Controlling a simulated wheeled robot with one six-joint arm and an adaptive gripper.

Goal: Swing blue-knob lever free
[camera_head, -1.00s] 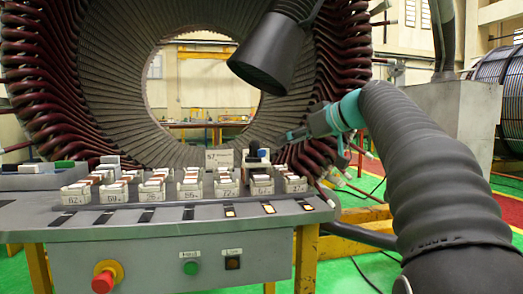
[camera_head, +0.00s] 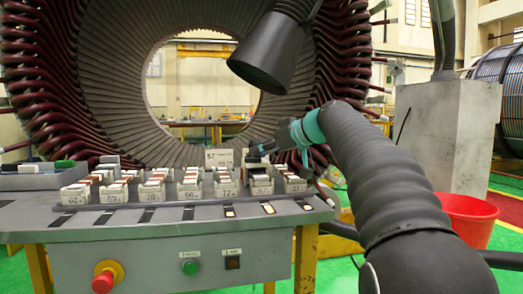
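The blue-knob lever is a small dark post with a blue part (camera_head: 257,153), behind the row of numbered bins and just right of the sign. It is small and partly covered by my gripper, so its angle is unclear. My gripper (camera_head: 265,148) points left and down beside the blue part, at its right side. Whether it touches the lever cannot be told, nor whether the fingers are open or shut. My arm comes in from the lower right.
Several white numbered bins (camera_head: 190,189) stand in a row on the grey bench (camera_head: 130,222). A sign (camera_head: 219,158) stands behind them. The large stator (camera_head: 105,95) rises behind. A red bucket (camera_head: 468,217) and grey pillar (camera_head: 445,140) are at right. A dark lamp (camera_head: 268,55) hangs above.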

